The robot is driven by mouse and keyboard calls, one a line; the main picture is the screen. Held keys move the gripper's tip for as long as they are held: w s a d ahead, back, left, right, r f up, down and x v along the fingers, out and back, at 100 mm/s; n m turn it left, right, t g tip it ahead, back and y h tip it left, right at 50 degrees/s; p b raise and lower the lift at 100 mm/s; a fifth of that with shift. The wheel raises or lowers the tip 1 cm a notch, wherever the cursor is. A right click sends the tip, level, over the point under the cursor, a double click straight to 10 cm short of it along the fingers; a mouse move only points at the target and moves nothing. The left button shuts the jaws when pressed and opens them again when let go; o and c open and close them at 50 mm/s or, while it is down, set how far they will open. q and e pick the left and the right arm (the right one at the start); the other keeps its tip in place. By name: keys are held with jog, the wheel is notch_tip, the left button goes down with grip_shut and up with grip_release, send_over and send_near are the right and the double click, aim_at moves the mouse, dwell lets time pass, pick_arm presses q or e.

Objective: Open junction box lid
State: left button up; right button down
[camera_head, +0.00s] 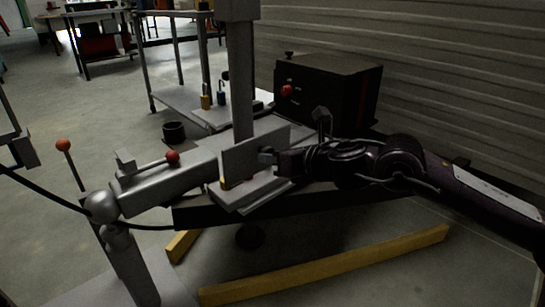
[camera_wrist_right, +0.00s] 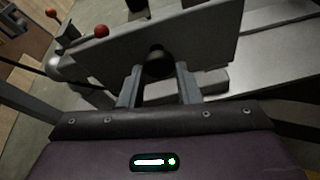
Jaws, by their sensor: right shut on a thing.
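The junction box lid (camera_head: 245,154) is a flat grey plate. It stands steeply raised above the grey junction box (camera_head: 246,197) on the trailer frame. In the right wrist view the lid (camera_wrist_right: 195,38) crosses the top, with a round dark knob (camera_wrist_right: 158,62) on its near face. My right gripper (camera_head: 268,157) comes in from the right and is shut on this knob, one finger on either side in the wrist view (camera_wrist_right: 158,80). The inside of the box is mostly hidden. My left gripper is not in view.
A grey coupler with a red-knobbed lever (camera_head: 172,157) lies just left of the lid. A vertical post (camera_head: 240,80) rises behind it. A dark box with a red knob (camera_head: 330,88) stands behind my right arm. A ribbed camper wall (camera_head: 440,70) is at right.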

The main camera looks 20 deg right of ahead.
jog(key=shift+s+d+f, duration=0.1)
jog(key=shift+s+f, duration=0.1)
jog(key=shift+f, duration=0.3)
jog(key=shift+s+d+f, duration=0.1)
jog(key=shift+s+f, duration=0.1)
jog(key=shift+f, duration=0.25)
jog(key=c, duration=1.5)
grip_release()
jog(key=o, duration=0.4)
jog(key=shift+w, duration=0.15)
jog(key=shift+o, duration=0.2)
jog(key=shift+r, duration=0.2)
jog(key=p+v, duration=0.1)
jog(key=v, duration=0.6)
jog(key=shift+s, duration=0.35)
jog(key=shift+d+r, duration=0.1)
jog(key=shift+r, duration=0.05)
